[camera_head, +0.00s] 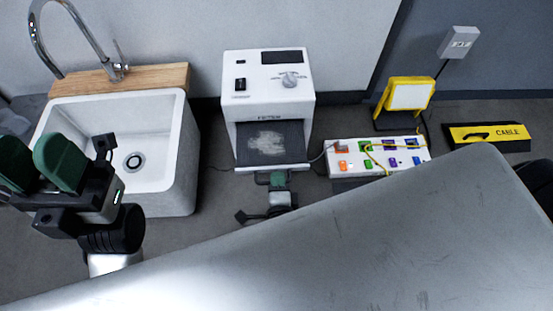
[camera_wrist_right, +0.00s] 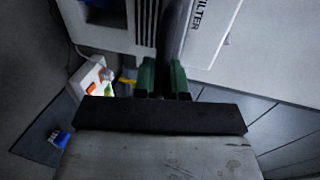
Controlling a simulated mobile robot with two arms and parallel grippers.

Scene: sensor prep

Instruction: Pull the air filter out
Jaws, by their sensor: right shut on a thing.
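The air filter (camera_head: 266,145), a dark panel with a pale dusty patch, shows in the opening of a white machine (camera_head: 268,75) labelled FILTER. How deep it sits in the slot I cannot tell. My right gripper (camera_head: 277,178) is at the filter's front edge, its green fingers shut on it. In the right wrist view the green fingers (camera_wrist_right: 163,80) stand on either side of a dark, thin part, beside the white housing (camera_wrist_right: 212,30) with FILTER lettering. My left gripper (camera_head: 37,165) is open and empty in front of the sink.
A white sink (camera_head: 180,150) stands left of the machine. To the right are a power strip (camera_head: 350,160) with coloured sockets and cables, a yellow lamp (camera_head: 405,96) and a black-yellow CABLE box (camera_head: 487,136). A large grey surface (camera_head: 330,250) fills the foreground.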

